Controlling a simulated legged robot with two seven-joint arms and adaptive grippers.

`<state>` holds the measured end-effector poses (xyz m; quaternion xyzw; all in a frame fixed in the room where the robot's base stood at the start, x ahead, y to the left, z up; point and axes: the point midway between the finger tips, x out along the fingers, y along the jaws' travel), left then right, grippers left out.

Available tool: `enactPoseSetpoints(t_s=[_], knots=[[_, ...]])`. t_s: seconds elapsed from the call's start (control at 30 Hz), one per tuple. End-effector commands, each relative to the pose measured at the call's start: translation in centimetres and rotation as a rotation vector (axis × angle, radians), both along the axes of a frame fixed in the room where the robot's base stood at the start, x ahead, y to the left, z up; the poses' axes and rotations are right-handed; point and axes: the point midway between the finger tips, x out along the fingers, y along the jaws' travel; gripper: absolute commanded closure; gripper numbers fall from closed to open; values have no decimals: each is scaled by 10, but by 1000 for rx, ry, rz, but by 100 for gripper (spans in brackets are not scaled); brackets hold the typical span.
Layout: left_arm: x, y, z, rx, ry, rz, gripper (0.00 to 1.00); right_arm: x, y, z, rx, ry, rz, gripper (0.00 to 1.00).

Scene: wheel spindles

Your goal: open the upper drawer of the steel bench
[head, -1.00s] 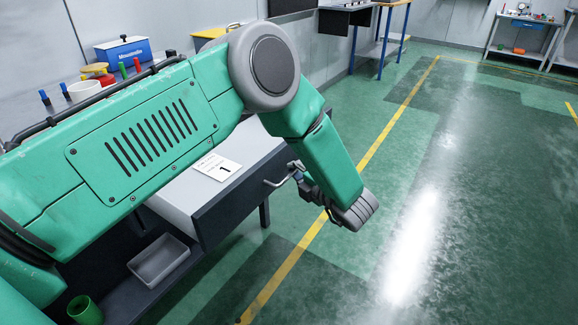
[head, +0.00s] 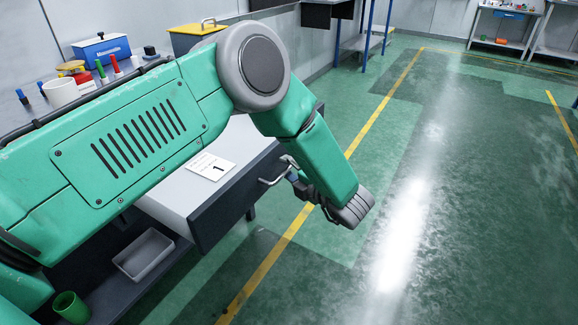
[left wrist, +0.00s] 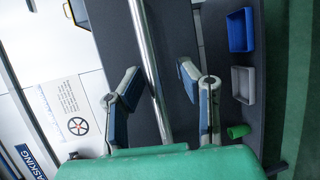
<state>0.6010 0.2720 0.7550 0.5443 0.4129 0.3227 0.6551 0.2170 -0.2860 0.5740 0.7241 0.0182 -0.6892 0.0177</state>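The steel bench's drawer has a dark front (head: 228,208) with a bar handle (head: 275,175), in the head view. My left gripper (head: 300,185) is at this handle. In the left wrist view the handle bar (left wrist: 150,60) runs between my left gripper's two fingers (left wrist: 158,92), with a visible gap on each side. The gripper is open around the bar. My right gripper is not in view.
Below, a grey tray (head: 145,255) and a green cup (head: 71,307) stand on a lower shelf; the left wrist view also shows a blue bin (left wrist: 240,30). A blue box (head: 100,48) and small items stand at the back left. The floor at right is clear.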

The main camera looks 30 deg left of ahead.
Motion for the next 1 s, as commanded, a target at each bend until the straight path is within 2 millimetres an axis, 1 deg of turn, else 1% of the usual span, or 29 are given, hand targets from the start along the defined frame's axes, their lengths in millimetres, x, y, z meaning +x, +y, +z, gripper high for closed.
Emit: enactPoseSetpoints(t_s=[0.23, 0.37, 0.47, 0.8, 1.0], knots=[[1, 3, 3, 0, -8, 2, 69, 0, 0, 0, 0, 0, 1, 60], [-1, -5, 5, 3, -9, 0, 69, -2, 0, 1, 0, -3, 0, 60], [-7, -18, 8, 2, -10, -2, 69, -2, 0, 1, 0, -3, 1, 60], [-39, -79, 19, 2, -6, -2, 69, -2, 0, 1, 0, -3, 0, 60], [-50, -98, 22, 0, -5, 0, 69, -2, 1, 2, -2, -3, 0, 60]])
